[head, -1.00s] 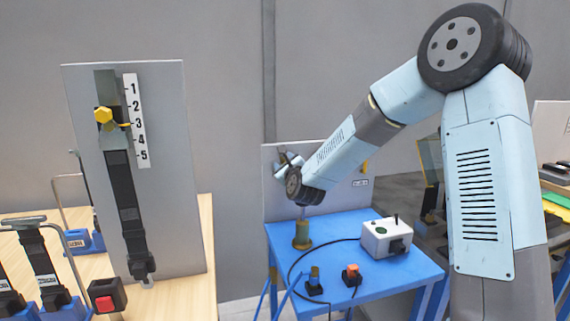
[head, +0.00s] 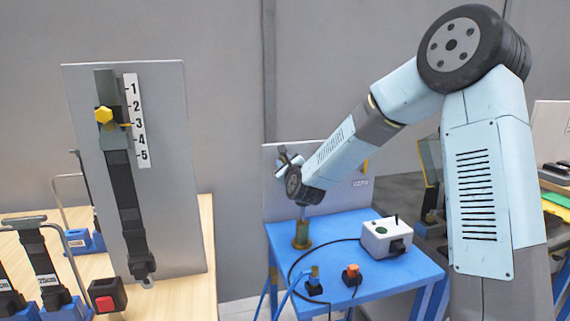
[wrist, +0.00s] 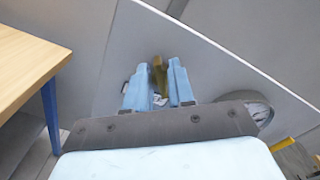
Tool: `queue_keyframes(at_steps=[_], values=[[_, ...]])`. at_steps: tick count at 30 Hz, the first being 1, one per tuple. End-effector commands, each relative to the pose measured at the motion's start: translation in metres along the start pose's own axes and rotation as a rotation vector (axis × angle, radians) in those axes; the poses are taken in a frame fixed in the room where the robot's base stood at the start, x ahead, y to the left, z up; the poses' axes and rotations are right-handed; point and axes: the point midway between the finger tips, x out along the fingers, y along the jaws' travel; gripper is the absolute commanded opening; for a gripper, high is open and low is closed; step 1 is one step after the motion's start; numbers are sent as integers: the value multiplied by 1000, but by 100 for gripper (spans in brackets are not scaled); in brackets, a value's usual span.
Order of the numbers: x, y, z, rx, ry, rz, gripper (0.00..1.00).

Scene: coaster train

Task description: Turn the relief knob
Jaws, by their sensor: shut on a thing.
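My gripper (wrist: 158,88) is closed around a brass-coloured part, seemingly the relief knob (wrist: 157,70), in the wrist view. The knob sits between the two light-blue fingers, in front of a pale panel (wrist: 215,70). In the head view my gripper (head: 284,160) is at the upright panel (head: 342,199) behind the blue table. There my wrist hides the knob, so its turned angle cannot be read.
The blue table (head: 345,238) holds a brass fitting (head: 302,236), a white box (head: 386,237) with a cable, and an orange-topped connector (head: 352,273). A wooden table (head: 205,270) with a numbered strap board (head: 170,215) stands at left.

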Motion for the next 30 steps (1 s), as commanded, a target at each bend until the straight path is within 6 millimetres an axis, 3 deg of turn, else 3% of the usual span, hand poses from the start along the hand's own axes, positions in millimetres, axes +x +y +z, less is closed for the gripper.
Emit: queue_keyframes(at_steps=[11, 30], values=[[-1, 3, 0, -137, 0, 4, 0], [-1, 8, -3, -723, 0, 8, 0]])
